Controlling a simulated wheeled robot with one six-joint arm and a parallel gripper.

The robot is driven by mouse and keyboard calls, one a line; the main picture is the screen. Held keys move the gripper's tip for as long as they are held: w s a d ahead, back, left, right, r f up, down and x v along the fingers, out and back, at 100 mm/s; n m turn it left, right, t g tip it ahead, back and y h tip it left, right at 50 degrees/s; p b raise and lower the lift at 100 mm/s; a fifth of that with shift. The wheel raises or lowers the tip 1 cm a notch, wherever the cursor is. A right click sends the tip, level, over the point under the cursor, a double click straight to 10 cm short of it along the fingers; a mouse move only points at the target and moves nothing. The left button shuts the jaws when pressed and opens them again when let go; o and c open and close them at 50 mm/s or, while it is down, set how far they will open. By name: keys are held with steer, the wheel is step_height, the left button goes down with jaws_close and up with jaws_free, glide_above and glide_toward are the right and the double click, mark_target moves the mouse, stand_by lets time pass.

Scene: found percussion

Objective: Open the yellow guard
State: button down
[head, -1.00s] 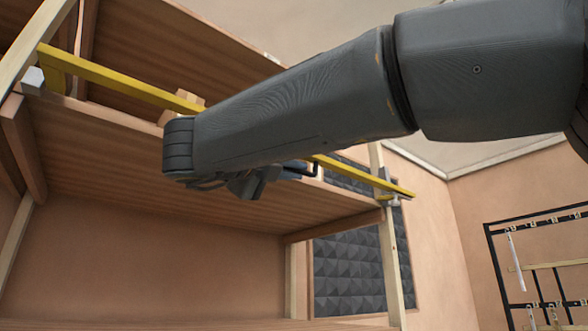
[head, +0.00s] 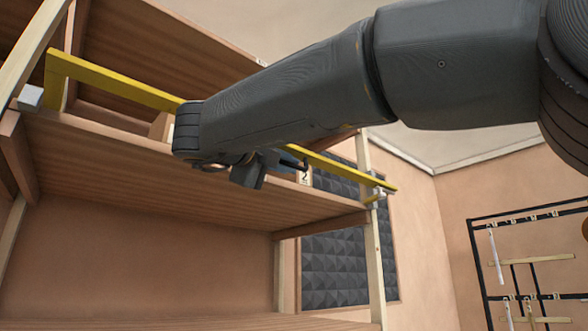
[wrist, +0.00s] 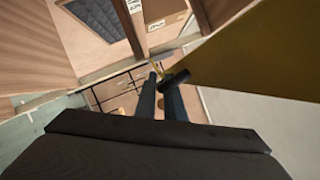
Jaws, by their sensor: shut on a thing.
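The yellow guard (head: 120,84) is a long bar across the front of a wooden shelf unit, with a short upright piece at its left end. Its right end (head: 385,186) meets a small bracket on the right post. My gripper (head: 272,170) is under the middle of the bar, shut on the guard's dark handle (head: 295,163). In the wrist view the fingers (wrist: 165,97) close around the dark handle (wrist: 174,78), and the guard (wrist: 262,62) fills the upper right. My forearm hides the middle of the bar in the head view.
The wooden shelf board (head: 190,185) runs just below the guard. A grey bracket (head: 30,97) sits at the left post. A dark foam panel (head: 345,265) and a black rack (head: 520,260) with hanging items are behind, at right.

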steer(key=shift+r, duration=0.1)
steer(key=c, duration=2.1)
jaws_free()
steer(key=b+v, duration=0.2)
steer(key=v, duration=0.4)
steer(key=shift+s+a, duration=0.25)
steer(key=shift+s, duration=0.05)
steer(key=shift+s+a+b, duration=0.25)
steer(key=shift+s+b, duration=0.1)
steer(key=shift+s, duration=0.2)
steer(key=shift+s+a, duration=0.1)
steer(key=shift+f+b+v, duration=0.15)
steer(key=shift+b+v, duration=0.15)
steer(key=shift+v, duration=1.9)
steer(key=shift+f+b+v, duration=0.1)
steer(key=shift+b+v, duration=0.2)
steer(key=shift+v, duration=1.9)
